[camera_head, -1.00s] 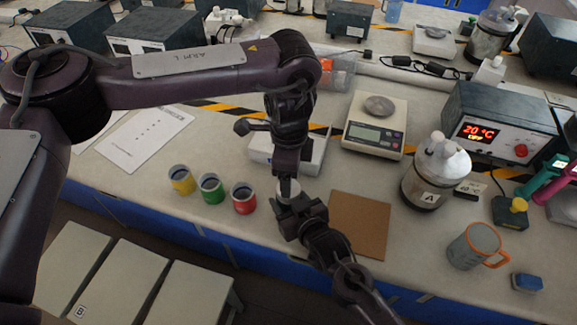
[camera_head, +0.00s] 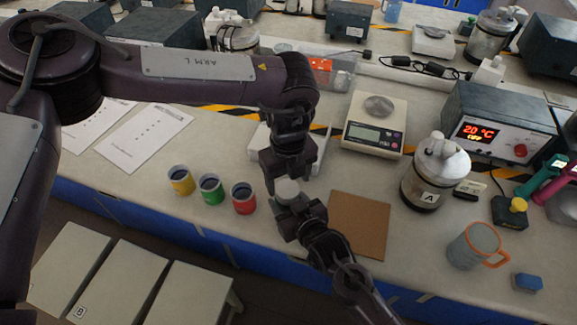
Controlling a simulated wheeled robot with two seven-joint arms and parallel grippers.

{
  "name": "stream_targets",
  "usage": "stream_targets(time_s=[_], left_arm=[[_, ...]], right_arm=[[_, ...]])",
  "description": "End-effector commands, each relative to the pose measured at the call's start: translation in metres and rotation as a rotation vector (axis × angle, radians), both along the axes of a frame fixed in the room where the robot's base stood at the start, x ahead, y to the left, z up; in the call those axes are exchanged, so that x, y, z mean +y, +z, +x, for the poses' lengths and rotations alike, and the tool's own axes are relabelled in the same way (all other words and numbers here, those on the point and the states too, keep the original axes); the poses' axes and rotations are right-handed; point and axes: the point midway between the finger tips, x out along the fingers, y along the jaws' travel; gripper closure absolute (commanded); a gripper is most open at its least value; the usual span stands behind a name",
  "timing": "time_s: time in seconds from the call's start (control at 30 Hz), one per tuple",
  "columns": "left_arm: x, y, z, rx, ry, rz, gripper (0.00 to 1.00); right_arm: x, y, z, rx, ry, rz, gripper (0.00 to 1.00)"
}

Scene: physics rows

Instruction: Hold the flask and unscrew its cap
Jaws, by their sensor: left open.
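The flask (camera_head: 287,191) shows only as a pale, rounded top between my two grippers, near the table's front edge. I cannot tell its cap apart from its body, and its lower part is hidden by my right gripper. My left gripper (camera_head: 286,182) comes down from above and is open, with its fingers spread to either side of the pale top. I cannot tell whether they touch it. My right gripper (camera_head: 285,212) reaches up from the lower right and is closed around the flask, below the left one.
Yellow (camera_head: 181,181), green (camera_head: 211,188) and red (camera_head: 243,199) cups stand left of the flask. A brown board (camera_head: 360,225) lies to the right. A scale (camera_head: 375,125), a jar marked A (camera_head: 425,185) and a grey mug (camera_head: 472,246) stand farther right.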

Motion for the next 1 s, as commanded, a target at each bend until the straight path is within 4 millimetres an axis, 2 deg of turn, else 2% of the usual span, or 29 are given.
stream_targets(time_s=[0.03, 0.2, 0.53, 0.87, 1.0], left_arm=[[0.001, -0.008, 0.000, 0.002, 0.001, 0.002, 0.32], [0.001, -0.022, 0.000, 0.000, 0.002, 0.002, 0.32], [0.000, -0.025, 0.000, -0.001, 0.002, 0.000, 0.32], [0.000, -0.025, 0.000, -0.001, 0.002, 0.000, 0.75], [-0.001, -0.025, 0.000, 0.001, 0.065, -0.003, 0.77]], right_arm=[[0.000, 0.000, 0.000, 0.001, 0.001, 0.001, 1.00], [0.000, 0.000, 0.000, 0.001, 0.001, 0.001, 1.00], [0.000, 0.000, 0.000, -0.001, 0.000, 0.000, 1.00], [0.001, 0.001, 0.000, -0.002, 0.001, 0.001, 1.00], [0.001, 0.001, 0.000, -0.002, 0.002, 0.001, 1.00]])
